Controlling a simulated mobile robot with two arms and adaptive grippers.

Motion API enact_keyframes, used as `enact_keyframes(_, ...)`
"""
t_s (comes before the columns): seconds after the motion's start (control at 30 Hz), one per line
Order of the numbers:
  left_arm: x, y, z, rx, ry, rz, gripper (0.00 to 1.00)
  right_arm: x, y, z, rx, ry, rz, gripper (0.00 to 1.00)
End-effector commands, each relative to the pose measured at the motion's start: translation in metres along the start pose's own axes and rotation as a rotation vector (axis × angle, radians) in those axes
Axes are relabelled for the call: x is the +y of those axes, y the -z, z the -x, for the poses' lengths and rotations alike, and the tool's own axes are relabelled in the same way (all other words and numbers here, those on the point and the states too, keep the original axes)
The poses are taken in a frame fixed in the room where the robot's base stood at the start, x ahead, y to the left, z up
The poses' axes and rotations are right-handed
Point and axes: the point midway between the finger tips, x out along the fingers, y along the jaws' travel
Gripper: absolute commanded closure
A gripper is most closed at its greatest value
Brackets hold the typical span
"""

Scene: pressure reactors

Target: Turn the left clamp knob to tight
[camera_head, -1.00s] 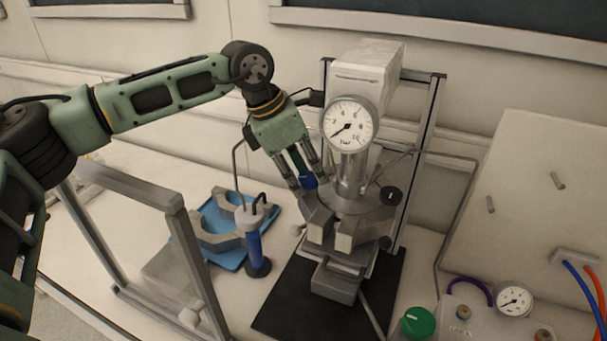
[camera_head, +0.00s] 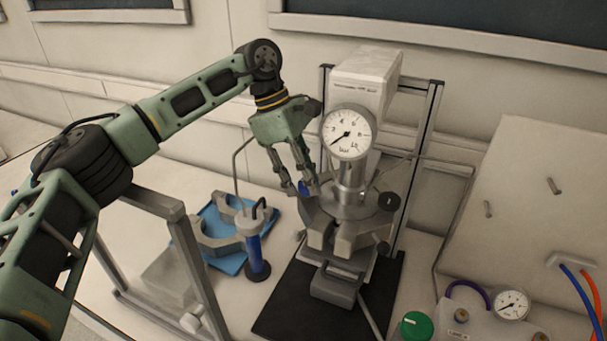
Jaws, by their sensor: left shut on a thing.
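My left gripper (camera_head: 303,190) is at the left side of the reactor (camera_head: 350,195), fingers pointing down. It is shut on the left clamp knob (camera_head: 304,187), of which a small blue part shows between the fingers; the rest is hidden. The grey clamp (camera_head: 345,238) sits around the reactor below the round gauge (camera_head: 348,132). A dark knob (camera_head: 389,201) shows on the right side of the reactor. My right gripper is not in view.
A blue tray (camera_head: 232,262) with grey clamp halves and a blue cylinder (camera_head: 254,250) on a dark base stand left of the reactor. A grey frame (camera_head: 190,265) stands at the front left. A green knob (camera_head: 415,325) and a second gauge (camera_head: 511,304) are at the lower right.

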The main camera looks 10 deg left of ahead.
Motion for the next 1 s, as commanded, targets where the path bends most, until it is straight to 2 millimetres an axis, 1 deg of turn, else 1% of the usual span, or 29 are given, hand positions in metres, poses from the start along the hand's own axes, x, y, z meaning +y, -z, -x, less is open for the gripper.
enact_keyframes(0.03, 0.0014, -0.0022, 0.0012, -0.003, -0.002, -0.011, 0.97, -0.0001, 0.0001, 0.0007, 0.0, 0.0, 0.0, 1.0)
enact_keyframes(0.53, 0.0018, -0.0026, 0.0013, -0.003, 0.002, -0.026, 0.97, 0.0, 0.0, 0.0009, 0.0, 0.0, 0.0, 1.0)
enact_keyframes(0.57, 0.0018, -0.0026, 0.0013, -0.003, 0.002, -0.026, 0.69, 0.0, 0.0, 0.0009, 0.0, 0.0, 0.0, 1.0)
enact_keyframes(0.6, 0.0017, -0.0026, 0.0013, -0.003, 0.002, -0.026, 0.65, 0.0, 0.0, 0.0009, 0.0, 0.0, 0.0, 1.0)
enact_keyframes(0.7, 0.0015, -0.0023, 0.001, -0.003, 0.004, -0.026, 0.57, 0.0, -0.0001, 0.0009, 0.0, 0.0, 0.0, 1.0)
enact_keyframes(0.73, 0.0014, -0.0021, 0.0009, -0.002, 0.004, -0.025, 0.55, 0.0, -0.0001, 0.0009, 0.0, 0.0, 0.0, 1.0)
enact_keyframes(1.0, 0.0008, -0.0011, 0.0008, -0.001, 0.006, -0.023, 0.55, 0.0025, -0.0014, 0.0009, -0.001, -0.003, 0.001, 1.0)
